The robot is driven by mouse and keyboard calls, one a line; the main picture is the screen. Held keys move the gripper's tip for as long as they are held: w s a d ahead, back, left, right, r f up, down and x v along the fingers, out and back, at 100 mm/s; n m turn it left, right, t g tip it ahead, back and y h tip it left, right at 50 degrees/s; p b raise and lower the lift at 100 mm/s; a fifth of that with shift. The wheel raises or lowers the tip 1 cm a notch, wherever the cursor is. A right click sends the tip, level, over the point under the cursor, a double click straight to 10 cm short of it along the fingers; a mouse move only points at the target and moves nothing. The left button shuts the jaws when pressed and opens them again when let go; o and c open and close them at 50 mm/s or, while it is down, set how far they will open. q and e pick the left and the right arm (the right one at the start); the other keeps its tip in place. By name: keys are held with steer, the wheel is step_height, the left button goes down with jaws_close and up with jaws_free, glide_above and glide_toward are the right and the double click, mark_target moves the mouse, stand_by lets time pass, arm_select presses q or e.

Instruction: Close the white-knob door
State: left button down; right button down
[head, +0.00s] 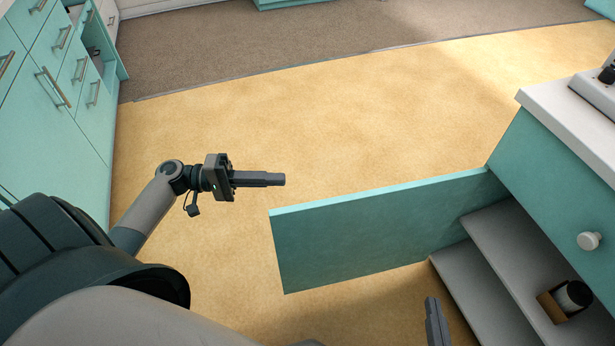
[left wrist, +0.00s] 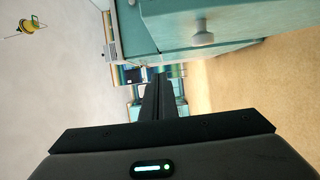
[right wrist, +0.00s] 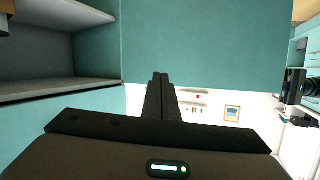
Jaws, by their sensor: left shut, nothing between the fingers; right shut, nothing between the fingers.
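The teal door (head: 375,230) stands open, out from the right-hand cabinet, with its plain inner face toward me. It also fills the upper middle of the right wrist view (right wrist: 215,40). No knob shows on that face. In the left wrist view a round knob (left wrist: 203,38) sits on a teal panel; I cannot tell for sure that it is this door's. My left gripper (head: 284,180) is shut and empty, just beyond the door's free end. My right gripper (head: 432,300) is shut and empty on the inner side, near the shelves; its fingers show in its wrist view (right wrist: 160,76).
The cabinet's open inside holds grey shelves (head: 470,285) with a dark jar in a brown holder (head: 570,298). A white knob (head: 589,241) is on the cabinet front above. A white countertop (head: 575,120) tops it. Teal drawers (head: 55,100) stand left; the yellow floor (head: 330,120) between is clear.

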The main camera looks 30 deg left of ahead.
arm_select(q)
steer(key=w+d, duration=0.1)
steer(key=d, duration=1)
steer(key=shift+w+d+p, duration=0.25)
steer(key=shift+w+p, duration=0.15)
steer(key=shift+p, duration=0.05)
arm_select(e)
steer(key=f+g, duration=0.1)
steer(key=s+d+f+g, duration=0.1)
steer(key=f, duration=0.1)
steer(key=shift+s+h, duration=0.1)
steer(key=shift+h, duration=0.2)
